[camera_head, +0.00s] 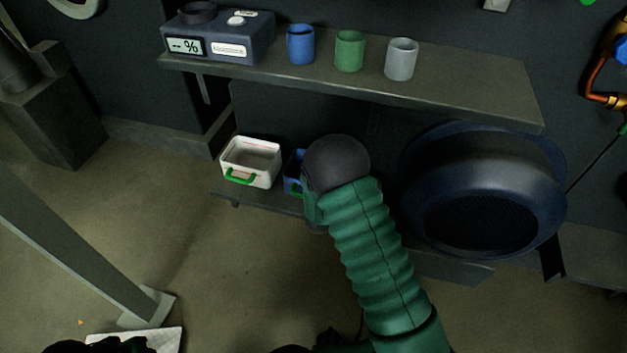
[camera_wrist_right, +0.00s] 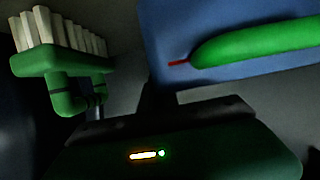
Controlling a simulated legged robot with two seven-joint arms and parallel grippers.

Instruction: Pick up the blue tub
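The blue tub (camera_head: 293,172) stands on the low shelf, right of a white tub. My right arm's dark round wrist and green sleeve cover most of it in the head view. In the right wrist view, the blue tub's wall (camera_wrist_right: 225,62) and green handle (camera_wrist_right: 255,38) fill the upper right, close to the camera. One green finger of my right gripper (camera_wrist_right: 62,62), with white bristles, stands at the left, spread wide and apart from the tub wall. The other finger is hidden. No hold on the tub shows. My left gripper cannot be made out.
The white tub (camera_head: 249,163) with a green handle stands close at the left. A large dark blue round vessel (camera_head: 482,190) is at the right. The upper shelf (camera_head: 455,88) overhangs, carrying a blue cup (camera_head: 301,45), green cup (camera_head: 349,51), grey cup (camera_head: 401,60) and a meter box (camera_head: 218,36).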

